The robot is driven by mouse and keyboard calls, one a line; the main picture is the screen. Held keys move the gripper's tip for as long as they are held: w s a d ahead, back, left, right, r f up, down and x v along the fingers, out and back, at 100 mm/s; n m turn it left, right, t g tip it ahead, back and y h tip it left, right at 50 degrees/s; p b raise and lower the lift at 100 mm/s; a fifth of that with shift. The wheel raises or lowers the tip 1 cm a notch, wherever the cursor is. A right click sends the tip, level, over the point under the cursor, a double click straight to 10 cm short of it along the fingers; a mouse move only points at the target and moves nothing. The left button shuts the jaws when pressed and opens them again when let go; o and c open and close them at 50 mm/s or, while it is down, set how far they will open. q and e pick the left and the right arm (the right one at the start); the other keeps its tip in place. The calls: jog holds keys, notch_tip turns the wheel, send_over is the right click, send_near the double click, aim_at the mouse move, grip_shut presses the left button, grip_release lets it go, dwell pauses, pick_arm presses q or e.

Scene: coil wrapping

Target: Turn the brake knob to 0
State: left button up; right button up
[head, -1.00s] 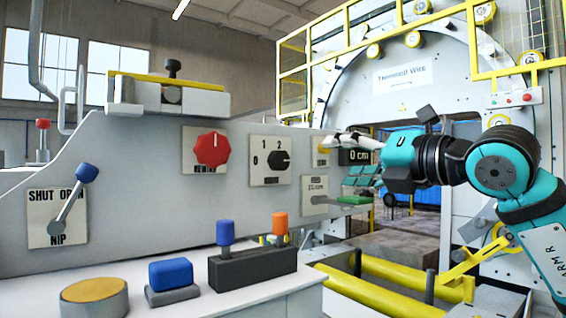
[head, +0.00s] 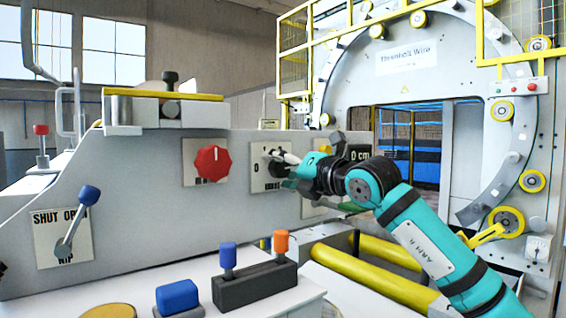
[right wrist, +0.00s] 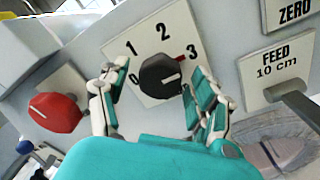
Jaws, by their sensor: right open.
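The brake knob (right wrist: 165,75) is a black round knob on a white dial plate (right wrist: 133,62) numbered 0 to 3. In the right wrist view my right gripper (right wrist: 156,80) is open, with one finger on each side of the knob. No clear contact shows. In the head view the same gripper (head: 277,167) is in front of the dial plate (head: 258,182), and its fingers partly hide the knob. My left gripper is not in view.
A red knob (head: 212,163) is left of the dial; it also shows in the right wrist view (right wrist: 55,112). A FEED plate (right wrist: 277,72) with a lever (right wrist: 300,105) is on the right. Blue and orange levers (head: 281,242) stand below on the ledge.

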jog(key=shift+c, duration=0.2)
jog(key=c, duration=1.1)
jog(key=shift+c, duration=0.2)
